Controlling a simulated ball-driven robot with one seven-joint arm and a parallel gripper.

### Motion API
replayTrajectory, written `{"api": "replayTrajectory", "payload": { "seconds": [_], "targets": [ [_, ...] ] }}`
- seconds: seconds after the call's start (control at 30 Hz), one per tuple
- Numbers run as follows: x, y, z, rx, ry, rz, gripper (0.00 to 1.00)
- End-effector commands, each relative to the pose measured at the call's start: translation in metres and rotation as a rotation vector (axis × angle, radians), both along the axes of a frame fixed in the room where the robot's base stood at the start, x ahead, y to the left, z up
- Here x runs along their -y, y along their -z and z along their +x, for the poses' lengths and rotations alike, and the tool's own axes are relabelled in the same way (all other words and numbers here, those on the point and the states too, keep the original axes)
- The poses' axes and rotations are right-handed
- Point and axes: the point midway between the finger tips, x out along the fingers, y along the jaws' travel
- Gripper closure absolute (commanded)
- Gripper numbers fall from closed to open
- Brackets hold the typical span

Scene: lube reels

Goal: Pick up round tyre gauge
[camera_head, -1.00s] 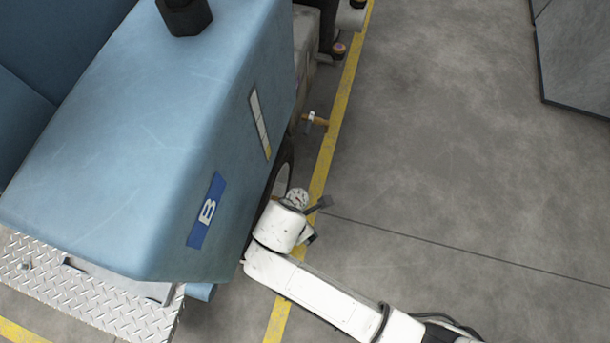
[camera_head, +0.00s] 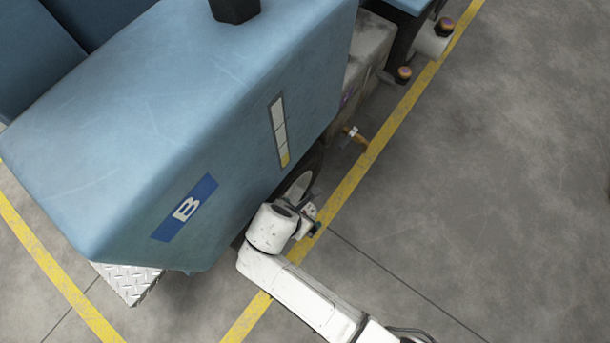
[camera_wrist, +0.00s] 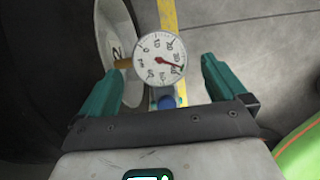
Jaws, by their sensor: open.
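The round tyre gauge (camera_wrist: 160,58) has a white dial with black numbers and a red needle. In the wrist view it faces the camera between and slightly beyond the two green fingers of my gripper (camera_wrist: 160,82). The fingers stand apart, one on each side of the dial, with gaps to it. A brass-coloured stub (camera_wrist: 123,63) shows at the dial's left edge. A blue part (camera_wrist: 167,102) shows below the dial. In the head view my arm's end (camera_head: 305,222) is beside the blue machine's wheel, and the gauge is largely hidden there.
The blue machine (camera_head: 190,130) stands close on the left, with its wheel (camera_head: 298,185) beside my arm. A brass fitting (camera_head: 354,135) sticks out farther along its side. Yellow floor lines (camera_head: 390,125) run past. The grey floor on the right is clear. A green curved thing (camera_wrist: 300,152) shows at the wrist view's lower right.

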Motion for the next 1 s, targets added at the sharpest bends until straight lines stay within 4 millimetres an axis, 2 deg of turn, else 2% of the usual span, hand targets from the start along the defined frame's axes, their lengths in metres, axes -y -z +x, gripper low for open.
{"api": "replayTrajectory", "payload": {
  "seconds": [0.17, 0.43, 0.7, 0.77, 1.0],
  "targets": [
    [0.004, 0.015, 0.004, 0.000, 0.001, 0.000, 0.02],
    [0.013, 0.049, 0.014, -0.001, 0.003, 0.001, 0.02],
    [0.015, 0.052, 0.016, -0.001, 0.002, 0.000, 0.02],
    [0.015, 0.052, 0.016, -0.001, 0.002, 0.000, 0.05],
    [0.015, 0.052, 0.016, -0.001, 0.002, 0.000, 0.28]
  ]
}}
